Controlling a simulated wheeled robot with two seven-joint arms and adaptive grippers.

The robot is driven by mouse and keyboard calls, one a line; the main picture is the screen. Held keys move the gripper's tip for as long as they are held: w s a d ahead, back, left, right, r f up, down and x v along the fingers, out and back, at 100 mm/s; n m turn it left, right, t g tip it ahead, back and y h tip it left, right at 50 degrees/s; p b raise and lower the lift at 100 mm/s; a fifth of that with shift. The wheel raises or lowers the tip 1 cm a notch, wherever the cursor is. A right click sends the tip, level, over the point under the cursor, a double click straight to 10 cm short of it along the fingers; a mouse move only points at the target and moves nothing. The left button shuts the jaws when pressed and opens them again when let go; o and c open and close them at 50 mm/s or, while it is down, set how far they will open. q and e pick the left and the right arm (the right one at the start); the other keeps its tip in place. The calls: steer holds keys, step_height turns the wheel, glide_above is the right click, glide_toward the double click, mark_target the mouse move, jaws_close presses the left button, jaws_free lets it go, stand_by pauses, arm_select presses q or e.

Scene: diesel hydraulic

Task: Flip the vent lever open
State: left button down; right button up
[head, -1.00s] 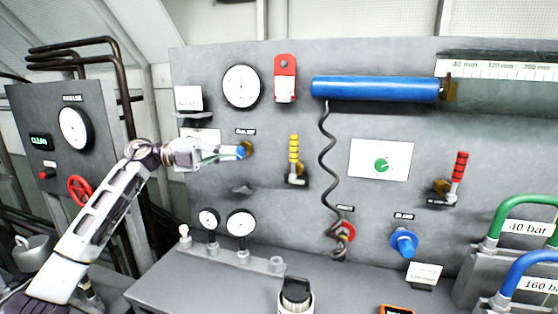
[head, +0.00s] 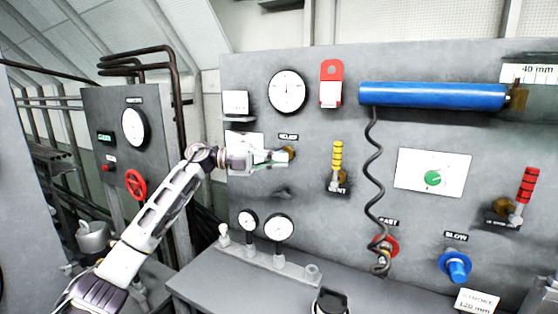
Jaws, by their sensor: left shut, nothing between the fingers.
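A lever with a yellow ribbed handle (head: 337,154) stands upright on the grey panel, with a brass body at its foot and a label that I can only partly read. A second lever, with a red ribbed handle (head: 527,184), leans slightly right at the panel's right side; its label is too small to read. My left gripper (head: 286,157) is shut and empty, left of the yellow lever and apart from it. Its fingertips are in front of or against a small brass fitting (head: 291,152), which they partly hide; I cannot tell if they touch. My right gripper is not in view.
A blue cylinder (head: 432,96) with a coiled black hose (head: 375,175) sits right of the yellow lever. A blue knob (head: 456,266) is low on the panel. Gauges (head: 278,227) stand on a manifold above the bench (head: 235,281). A red handwheel (head: 136,185) is at left.

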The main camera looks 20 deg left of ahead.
arm_select(q)
glide_toward(338, 164)
steer(key=shift+r+p+x, duration=0.15)
steer(key=shift+p+x, duration=0.1)
steer(key=shift+x, duration=0.7)
steer(key=shift+r+p+x, duration=0.2)
steer(key=shift+p+x, duration=0.1)
steer(key=shift+x, duration=0.65)
steer(key=shift+r+p+x, duration=0.15)
steer(key=shift+p+x, duration=0.1)
steer(key=shift+x, duration=0.7)
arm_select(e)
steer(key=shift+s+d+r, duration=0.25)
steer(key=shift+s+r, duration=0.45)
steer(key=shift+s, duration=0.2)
arm_select(q)
steer(key=shift+s+d+r, duration=0.1)
steer(key=shift+d, duration=0.05)
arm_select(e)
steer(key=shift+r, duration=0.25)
arm_select(q)
steer(key=shift+d+p, duration=0.1)
steer(key=shift+p, duration=0.45)
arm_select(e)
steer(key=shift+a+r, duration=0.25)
arm_select(q)
steer(key=shift+y, duration=0.3)
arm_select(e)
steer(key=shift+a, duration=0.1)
